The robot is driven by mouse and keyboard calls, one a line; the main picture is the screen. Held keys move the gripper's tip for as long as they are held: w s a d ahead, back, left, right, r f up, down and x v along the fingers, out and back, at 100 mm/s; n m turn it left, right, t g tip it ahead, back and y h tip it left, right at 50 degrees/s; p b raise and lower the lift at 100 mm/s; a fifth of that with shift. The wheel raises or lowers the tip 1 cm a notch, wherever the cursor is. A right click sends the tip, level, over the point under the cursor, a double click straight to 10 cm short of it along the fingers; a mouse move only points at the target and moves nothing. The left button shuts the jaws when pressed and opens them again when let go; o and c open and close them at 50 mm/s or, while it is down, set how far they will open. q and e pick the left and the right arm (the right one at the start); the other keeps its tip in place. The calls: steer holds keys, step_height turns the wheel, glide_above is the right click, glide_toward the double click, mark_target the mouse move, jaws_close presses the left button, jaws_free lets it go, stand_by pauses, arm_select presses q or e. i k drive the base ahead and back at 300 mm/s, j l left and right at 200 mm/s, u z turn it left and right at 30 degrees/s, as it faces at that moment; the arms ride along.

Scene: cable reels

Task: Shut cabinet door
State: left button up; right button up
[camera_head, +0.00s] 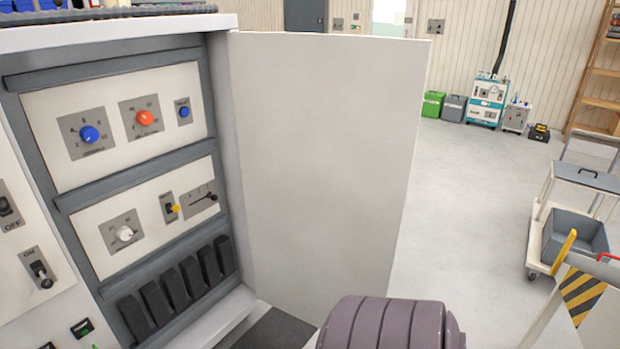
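The cabinet (220,165) stands at the left, with its control panel showing knobs, switches and a row of black blocks. Its white door (325,160) is hinged at the right side of the panel and stands wide open, with its inner face toward me. A rounded purple-grey part (385,325), which looks like part of my own arm, shows at the bottom centre, in front of the door's lower edge. No fingertips show, so I see neither gripper. The door's lower right corner is partly hidden by this part.
A cart with a grey bin (575,238) stands at the right, near a yellow-black striped surface (580,292). Green and grey bins (433,103) and a teal machine (487,101) stand along the far wall. The floor (470,190) right of the door is clear.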

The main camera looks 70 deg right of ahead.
mark_target(327, 125)
steer(key=k+l, duration=0.1)
steer(key=l, duration=0.45)
steer(key=k+l, duration=0.1)
steer(key=l, duration=0.5)
steer(key=k+l, duration=0.1)
steer(key=l, duration=0.45)
steer(key=k+l, duration=0.1)
steer(key=l, duration=1)
steer(key=k+l, duration=0.15)
steer(key=l, duration=0.45)
